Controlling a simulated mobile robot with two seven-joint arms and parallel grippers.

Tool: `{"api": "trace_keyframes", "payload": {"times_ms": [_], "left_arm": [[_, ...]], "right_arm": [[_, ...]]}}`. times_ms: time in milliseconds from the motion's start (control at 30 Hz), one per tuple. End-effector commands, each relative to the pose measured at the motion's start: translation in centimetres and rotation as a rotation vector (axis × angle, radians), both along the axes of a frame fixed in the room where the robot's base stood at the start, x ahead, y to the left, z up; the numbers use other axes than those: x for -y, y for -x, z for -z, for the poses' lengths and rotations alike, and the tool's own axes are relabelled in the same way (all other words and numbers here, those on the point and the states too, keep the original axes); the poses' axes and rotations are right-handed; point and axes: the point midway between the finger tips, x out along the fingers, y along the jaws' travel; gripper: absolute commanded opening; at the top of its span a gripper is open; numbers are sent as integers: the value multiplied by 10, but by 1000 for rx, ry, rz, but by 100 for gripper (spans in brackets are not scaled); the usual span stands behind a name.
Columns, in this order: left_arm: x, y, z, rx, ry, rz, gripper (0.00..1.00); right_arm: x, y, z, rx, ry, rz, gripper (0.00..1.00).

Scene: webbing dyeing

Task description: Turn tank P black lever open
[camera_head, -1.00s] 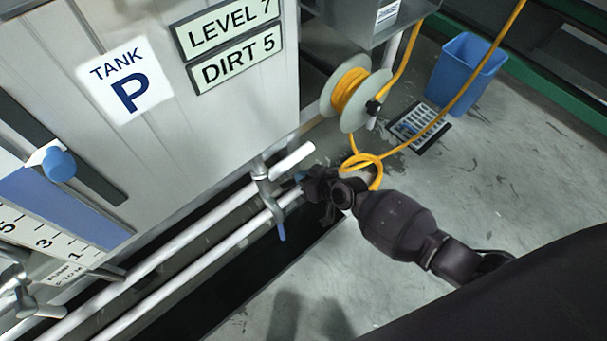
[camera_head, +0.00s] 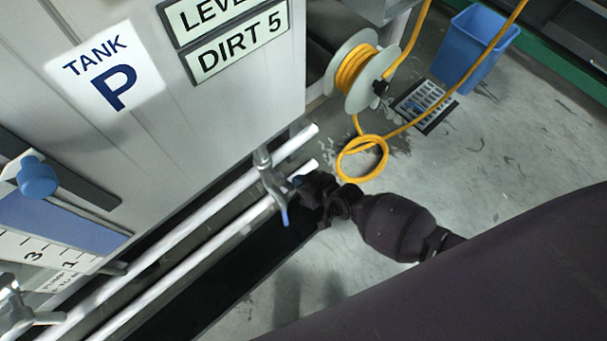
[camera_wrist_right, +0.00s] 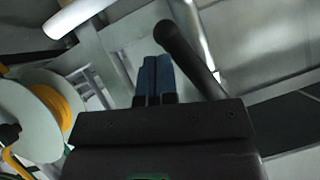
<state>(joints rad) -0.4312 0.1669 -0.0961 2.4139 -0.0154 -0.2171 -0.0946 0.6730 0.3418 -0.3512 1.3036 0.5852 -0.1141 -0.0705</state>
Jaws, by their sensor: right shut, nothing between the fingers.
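Tank P (camera_head: 200,115) is the grey tank at the left, with its "TANK P" label. A grey valve (camera_head: 266,172) on the white pipes below it has a blue-tipped handle (camera_head: 284,214) hanging down. My right gripper (camera_head: 297,181) is at the valve's right side. In the right wrist view its blue fingers (camera_wrist_right: 157,62) are shut and empty. A black rod-like lever (camera_wrist_right: 186,56) slants close beside them, to the right; I cannot tell whether they touch. I cannot pick out the black lever in the head view. My left gripper is out of view.
A hose reel (camera_head: 357,75) with a yellow hose hangs right of the tank; a hose loop (camera_head: 362,158) lies on the floor near my right arm. A blue bin (camera_head: 470,50) and a floor drain (camera_head: 424,104) are farther back. A blue knob (camera_head: 37,177) is at left.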

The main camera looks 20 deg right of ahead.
Motion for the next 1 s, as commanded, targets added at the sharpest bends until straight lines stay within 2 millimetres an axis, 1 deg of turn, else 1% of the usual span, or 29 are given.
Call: {"api": "trace_keyframes", "payload": {"times_ms": [167,300,400,667,1000], "left_arm": [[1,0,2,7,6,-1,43],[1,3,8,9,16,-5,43],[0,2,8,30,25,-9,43],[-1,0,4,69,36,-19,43],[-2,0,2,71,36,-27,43]], "right_arm": [[-6,3,8,-6,-5,-2,0],[-9,6,13,-21,-44,-2,0],[-11,7,15,-34,-77,-3,0],[-15,7,13,-47,-123,-2,0],[-16,6,12,-48,-127,-1,0]]}}
